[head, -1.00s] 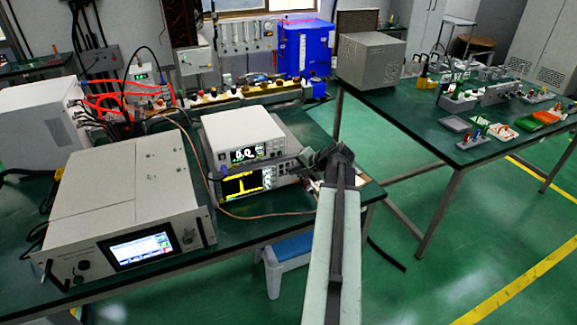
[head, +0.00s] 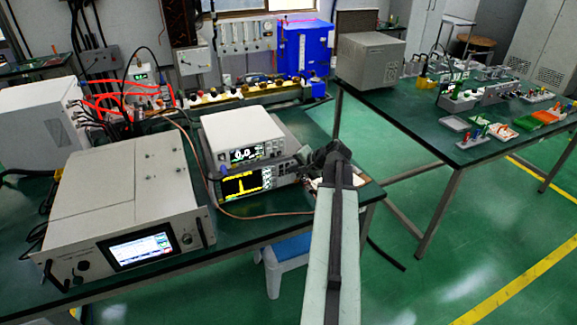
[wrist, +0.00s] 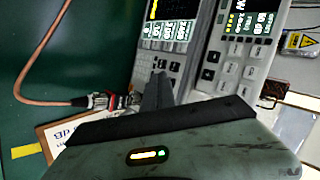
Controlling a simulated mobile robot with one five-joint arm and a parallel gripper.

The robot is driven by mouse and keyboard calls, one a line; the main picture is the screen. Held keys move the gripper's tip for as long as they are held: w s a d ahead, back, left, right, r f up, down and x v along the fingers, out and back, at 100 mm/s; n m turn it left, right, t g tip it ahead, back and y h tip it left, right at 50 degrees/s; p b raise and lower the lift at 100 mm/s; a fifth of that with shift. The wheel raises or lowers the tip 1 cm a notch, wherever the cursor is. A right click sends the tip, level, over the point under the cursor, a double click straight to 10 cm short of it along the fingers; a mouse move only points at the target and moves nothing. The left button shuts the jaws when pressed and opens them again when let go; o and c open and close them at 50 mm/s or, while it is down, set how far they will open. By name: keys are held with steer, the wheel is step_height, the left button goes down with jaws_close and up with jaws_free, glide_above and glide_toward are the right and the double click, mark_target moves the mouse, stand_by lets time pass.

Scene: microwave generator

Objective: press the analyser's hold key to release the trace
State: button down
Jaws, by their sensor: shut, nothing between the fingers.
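The analyser (head: 241,185) is the lower unit of a stack on the green bench, with a yellow peaked trace on its dark screen. Its front and keys (wrist: 148,66) also show in the wrist view. My gripper (wrist: 160,78) is shut and empty, its tips over the end of the analyser's key panel. I cannot tell whether the tips touch a key. In the head view my gripper (head: 308,161) is at the right end of the analyser and hides part of its front. The hold key's label cannot be read.
A white meter (head: 246,140) sits on top of the analyser. A large grey unit with a lit screen (head: 140,248) stands at the left. A copper-coloured cable (wrist: 45,98) runs to a red-and-silver connector (wrist: 108,101) close to my gripper. A blue-and-white stool (head: 285,265) is below the bench edge.

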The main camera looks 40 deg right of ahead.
steer(key=shift+w+d, duration=0.1)
steer(key=shift+w, duration=0.2)
stand_by(0.5)
steer(key=shift+s+a, duration=0.3)
steer(key=shift+s, duration=0.4)
steer(key=shift+s, duration=0.1)
steer(key=s, duration=0.1)
steer(key=s+a, duration=0.1)
steer(key=s, duration=0.2)
steer(key=shift+s+a, duration=0.25)
steer(key=shift+a, duration=0.15)
stand_by(0.5)
